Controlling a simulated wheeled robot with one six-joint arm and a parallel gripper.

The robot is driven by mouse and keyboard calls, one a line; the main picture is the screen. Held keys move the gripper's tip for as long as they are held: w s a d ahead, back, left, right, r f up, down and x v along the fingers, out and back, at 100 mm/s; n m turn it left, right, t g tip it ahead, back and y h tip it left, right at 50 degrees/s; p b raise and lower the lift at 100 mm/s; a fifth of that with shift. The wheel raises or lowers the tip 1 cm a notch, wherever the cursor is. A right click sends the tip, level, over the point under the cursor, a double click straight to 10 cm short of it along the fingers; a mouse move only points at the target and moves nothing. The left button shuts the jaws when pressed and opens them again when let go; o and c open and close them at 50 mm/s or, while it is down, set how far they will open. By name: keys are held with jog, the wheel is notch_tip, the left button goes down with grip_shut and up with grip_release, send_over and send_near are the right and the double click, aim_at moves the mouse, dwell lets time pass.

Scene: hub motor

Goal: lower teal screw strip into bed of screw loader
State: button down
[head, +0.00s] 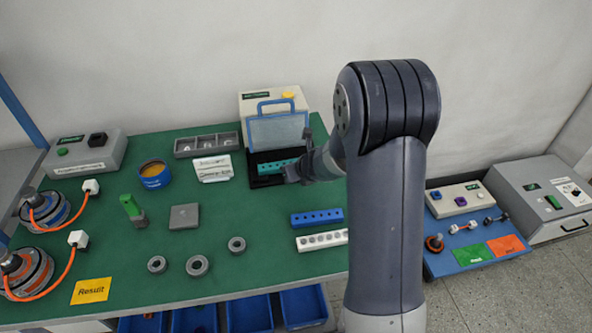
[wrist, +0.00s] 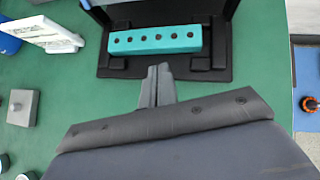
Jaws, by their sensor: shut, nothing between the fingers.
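The teal screw strip (wrist: 152,40) lies in the black bed (wrist: 215,72) of the screw loader, with a row of dark holes facing up. In the head view the strip (head: 277,166) shows below the raised clear guard of the screw loader (head: 290,97). My gripper (wrist: 158,70) is shut and empty, its fingertips just in front of the strip's near side. I cannot tell whether the fingertips touch it. In the head view my arm hides part of the bed's right side.
A white sign (head: 212,167) stands left of the loader, with a grey tray (head: 207,144) behind it. A blue strip (head: 317,217) and a white strip (head: 322,239) lie in front. A grey block (head: 184,216) is further left. Green table surface is free between them.

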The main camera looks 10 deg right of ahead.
jog(key=p+v, duration=0.2)
jog(key=v, duration=0.6)
jog(key=shift+r, duration=0.45)
jog(key=shift+s, duration=0.15)
